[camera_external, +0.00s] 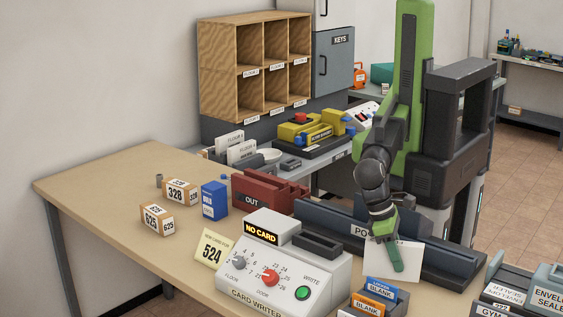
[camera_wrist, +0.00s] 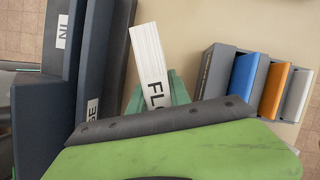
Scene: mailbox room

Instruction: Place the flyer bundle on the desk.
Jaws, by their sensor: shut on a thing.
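The white flyer bundle (camera_external: 408,257) is a flat stack of paper held by my gripper (camera_external: 391,255) in the external view, in front of the long dark blue tray. In the wrist view the bundle (camera_wrist: 147,50) sits between the green fingers of my gripper (camera_wrist: 158,97), its dark lettering starting "FLO" and partly hidden. I cannot tell whether its lower edge touches anything. The tan desk (camera_external: 105,185) spreads to the left, and its top (camera_wrist: 220,20) also shows bare in the wrist view.
A card writer (camera_external: 285,275) and a card holder with blue and orange cards (camera_external: 372,300) stand near my gripper. A red OUT tray (camera_external: 268,190), a blue box (camera_external: 214,200) and small numbered boxes (camera_external: 157,218) stand further left. The desk's far left is clear.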

